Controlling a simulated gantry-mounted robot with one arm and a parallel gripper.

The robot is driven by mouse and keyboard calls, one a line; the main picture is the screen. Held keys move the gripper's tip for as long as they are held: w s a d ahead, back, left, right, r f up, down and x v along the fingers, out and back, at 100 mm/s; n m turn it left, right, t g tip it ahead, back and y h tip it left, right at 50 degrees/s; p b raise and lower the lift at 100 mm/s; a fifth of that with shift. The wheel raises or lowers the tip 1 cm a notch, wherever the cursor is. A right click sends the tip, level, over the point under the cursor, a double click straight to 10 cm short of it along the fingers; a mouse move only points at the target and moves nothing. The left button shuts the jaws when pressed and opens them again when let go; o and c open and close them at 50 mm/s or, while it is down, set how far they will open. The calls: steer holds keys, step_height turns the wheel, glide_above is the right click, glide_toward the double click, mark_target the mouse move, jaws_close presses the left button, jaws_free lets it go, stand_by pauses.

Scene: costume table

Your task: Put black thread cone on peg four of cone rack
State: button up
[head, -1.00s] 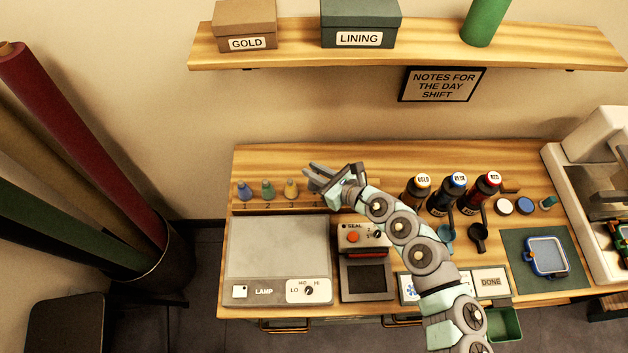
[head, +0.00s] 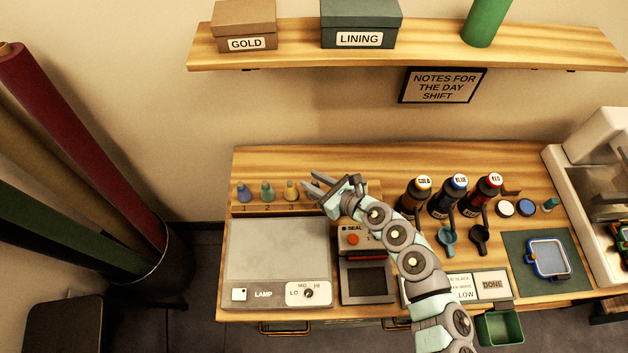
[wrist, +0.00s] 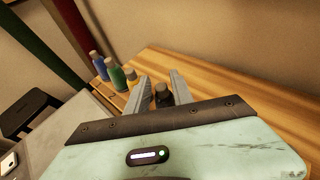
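My gripper (head: 312,184) is over the right part of the cone rack (head: 262,207), just right of the yellow cone. In the wrist view its two fingers (wrist: 160,86) are spread, with the black thread cone (wrist: 163,97) upright between them and its lower part hidden by my gripper body. The head view does not show the black cone clearly. Blue (head: 241,191), green (head: 267,190) and yellow (head: 291,190) cones stand upright on the rack above labels 1, 2 and 3. Peg four is hidden behind my gripper, so I cannot tell whether the black cone sits on it.
A lamp panel (head: 277,255) and a seal device (head: 366,280) stand in front of the rack. Gold, blue and red-capped bottles (head: 450,198) stand to the right. The wooden table (head: 300,160) is clear behind the rack.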

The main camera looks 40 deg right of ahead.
steer(key=shift+o, duration=0.8)
steer(key=shift+r, duration=0.2)
steer(key=v, duration=1.2)
steer(key=shift+f, duration=0.1)
